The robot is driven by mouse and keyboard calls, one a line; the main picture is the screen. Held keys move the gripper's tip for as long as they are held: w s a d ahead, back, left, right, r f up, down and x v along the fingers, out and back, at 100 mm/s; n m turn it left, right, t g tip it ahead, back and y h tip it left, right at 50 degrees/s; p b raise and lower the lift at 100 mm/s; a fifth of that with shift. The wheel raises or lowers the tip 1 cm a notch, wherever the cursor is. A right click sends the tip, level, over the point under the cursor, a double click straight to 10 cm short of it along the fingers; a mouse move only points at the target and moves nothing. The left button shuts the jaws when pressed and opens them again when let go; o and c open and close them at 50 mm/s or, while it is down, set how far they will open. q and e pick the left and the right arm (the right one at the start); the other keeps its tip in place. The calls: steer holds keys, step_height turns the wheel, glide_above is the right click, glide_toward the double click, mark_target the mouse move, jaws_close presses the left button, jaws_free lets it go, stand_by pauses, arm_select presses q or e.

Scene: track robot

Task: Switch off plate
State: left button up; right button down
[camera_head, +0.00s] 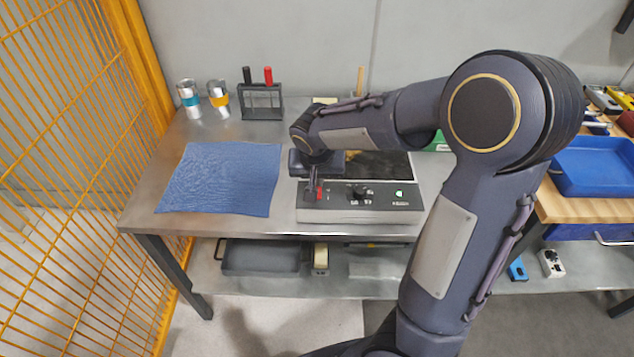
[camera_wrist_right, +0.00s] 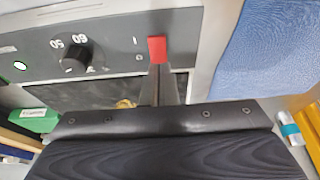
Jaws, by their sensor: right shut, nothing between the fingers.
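The plate (camera_head: 360,214) is a grey and black unit at the front of the metal table, with a dark flat top and a front control panel. The panel (camera_wrist_right: 110,37) carries a black knob (camera_wrist_right: 75,54), a red switch (camera_wrist_right: 157,49) and a small light (camera_wrist_right: 20,65) that looks pale with a green edge. My right gripper (camera_wrist_right: 157,72) is shut and empty, with its fingertips right at the red switch. I cannot tell whether they touch it. The fingers hide part of the switch surround. In the head view my right arm covers part of the plate's top. My left gripper is not in view.
A blue cloth (camera_head: 222,178) lies left of the plate. Two cups (camera_head: 189,98) (camera_head: 218,98) and a black rack (camera_head: 261,101) with two handled tools stand behind. A yellow mesh fence (camera_head: 75,150) borders the left. A blue tray (camera_head: 598,166) sits on the right bench.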

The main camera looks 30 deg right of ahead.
steer(key=shift+f, duration=0.75)
steer(key=shift+w+d+f+b, duration=0.15)
steer(key=shift+f+b, duration=0.1)
steer(key=shift+b, duration=0.2)
steer(key=shift+s, duration=0.2)
